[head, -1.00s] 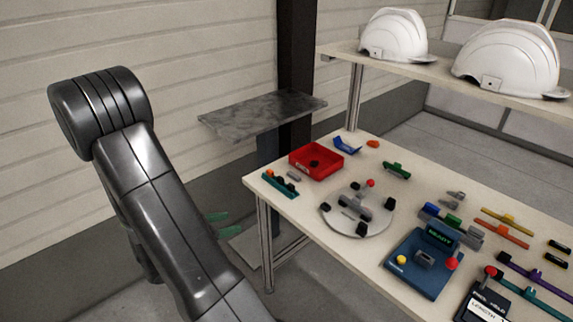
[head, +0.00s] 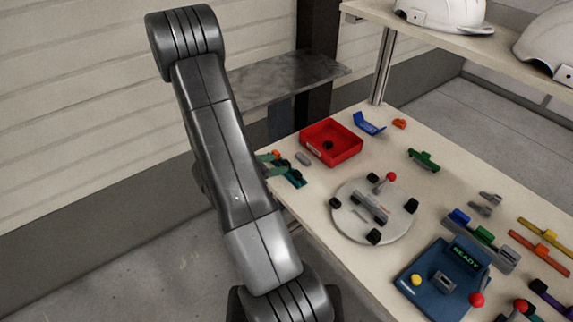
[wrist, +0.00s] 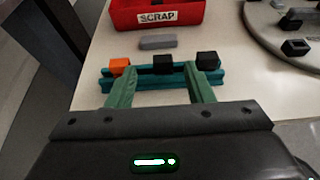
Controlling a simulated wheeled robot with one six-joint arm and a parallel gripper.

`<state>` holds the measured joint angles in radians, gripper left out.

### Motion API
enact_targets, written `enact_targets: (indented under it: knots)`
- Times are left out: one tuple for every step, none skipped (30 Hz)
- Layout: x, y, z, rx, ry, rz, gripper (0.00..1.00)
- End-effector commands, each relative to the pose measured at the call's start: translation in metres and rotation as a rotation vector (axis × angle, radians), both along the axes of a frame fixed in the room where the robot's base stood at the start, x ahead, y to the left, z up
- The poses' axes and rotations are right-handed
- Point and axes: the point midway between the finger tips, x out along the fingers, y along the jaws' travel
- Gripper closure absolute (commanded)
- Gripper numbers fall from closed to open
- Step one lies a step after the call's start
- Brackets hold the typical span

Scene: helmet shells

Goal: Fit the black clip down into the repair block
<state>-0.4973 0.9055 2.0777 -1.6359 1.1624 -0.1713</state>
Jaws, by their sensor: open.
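A teal rack (wrist: 150,80) at the table's near left corner holds an orange clip (wrist: 119,66) and two black clips, one in the middle (wrist: 163,64) and one at the right (wrist: 208,60). In the head view the rack (head: 293,180) is partly hidden by my arm. My gripper (wrist: 162,82) is open, its green fingers reaching to the rack on either side of the middle black clip, with nothing held. A grey block (head: 370,207) sits on a round plate (head: 345,228) with black pieces around it; I cannot tell whether it is the repair block.
A red SCRAP tray (head: 331,158) with a black piece in it stands behind the rack, and a small grey bar (wrist: 158,42) lies between them. A blue READY station (head: 440,278) stands to the right. White helmets (head: 445,14) rest on the shelf above.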

Motion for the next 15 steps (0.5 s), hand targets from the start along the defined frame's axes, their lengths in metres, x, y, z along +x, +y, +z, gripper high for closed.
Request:
enact_targets:
  knots:
    - [0.002,-0.004,-0.001,-0.001,0.001,-0.004,0.53]
    - [0.003,-0.007,-0.001,0.000,0.002,-0.004,0.53]
    - [0.005,-0.011,-0.003,0.000,0.002,-0.005,0.53]
    - [0.006,-0.015,-0.004,0.000,0.002,-0.006,0.53]
    - [0.009,-0.018,-0.005,0.000,0.002,-0.005,0.53]
    - [0.011,-0.022,-0.006,-0.001,0.003,-0.006,0.53]
    - [0.012,-0.025,-0.008,-0.001,0.003,-0.004,0.53]
    - [0.014,-0.028,-0.009,-0.001,0.002,-0.006,0.53]
    - [0.017,-0.031,-0.011,-0.001,0.001,-0.004,0.53]
    - [0.019,-0.033,-0.013,-0.001,0.001,-0.004,0.53]
    - [0.020,-0.035,-0.014,-0.001,0.001,-0.005,0.53]
    - [0.022,-0.037,-0.015,0.000,0.000,-0.003,0.53]
    - [0.023,-0.038,-0.016,0.000,0.000,-0.002,0.53]
    - [0.024,-0.039,-0.016,0.000,0.000,-0.002,0.53]
    - [0.024,-0.039,-0.016,0.000,0.000,-0.002,0.53]
